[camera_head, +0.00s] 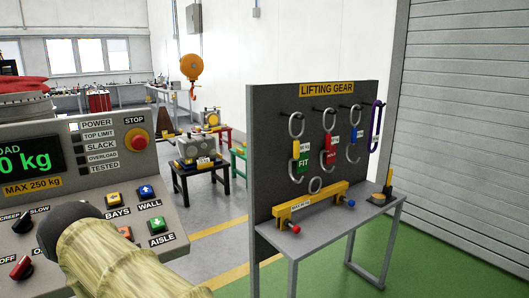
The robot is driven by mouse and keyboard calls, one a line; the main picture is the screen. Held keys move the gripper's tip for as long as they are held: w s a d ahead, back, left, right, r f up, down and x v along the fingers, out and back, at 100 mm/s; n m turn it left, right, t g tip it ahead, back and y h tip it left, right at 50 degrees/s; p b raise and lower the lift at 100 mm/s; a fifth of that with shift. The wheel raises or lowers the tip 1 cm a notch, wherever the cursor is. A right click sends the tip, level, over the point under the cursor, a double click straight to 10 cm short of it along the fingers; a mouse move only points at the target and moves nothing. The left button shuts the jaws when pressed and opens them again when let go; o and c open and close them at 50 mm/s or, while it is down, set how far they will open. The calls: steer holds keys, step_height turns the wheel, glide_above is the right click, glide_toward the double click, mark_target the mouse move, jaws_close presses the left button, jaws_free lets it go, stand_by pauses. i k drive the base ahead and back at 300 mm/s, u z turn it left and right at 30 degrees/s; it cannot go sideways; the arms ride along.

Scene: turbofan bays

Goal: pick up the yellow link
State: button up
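Several metal links hang from hooks on the grey lifting gear board (262,110). The leftmost hanging link (296,124) carries a green tag marked FIT (304,164) and a small yellow patch beside it. My gripper is not in view.
A control panel (92,178) with buttons and a load display fills the left; a pale ribbed sleeve with a dark end covers its lower part. Small black (199,171) and red tables stand behind. Green floor is clear at the lower right, before a shutter (470,130).

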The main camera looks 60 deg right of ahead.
mark_target(298, 148)
steer(key=z, duration=0.45)
steer(key=i, duration=0.95)
steer(key=z, duration=1.05)
steer(key=i, duration=0.2)
steer(key=z, duration=0.15)
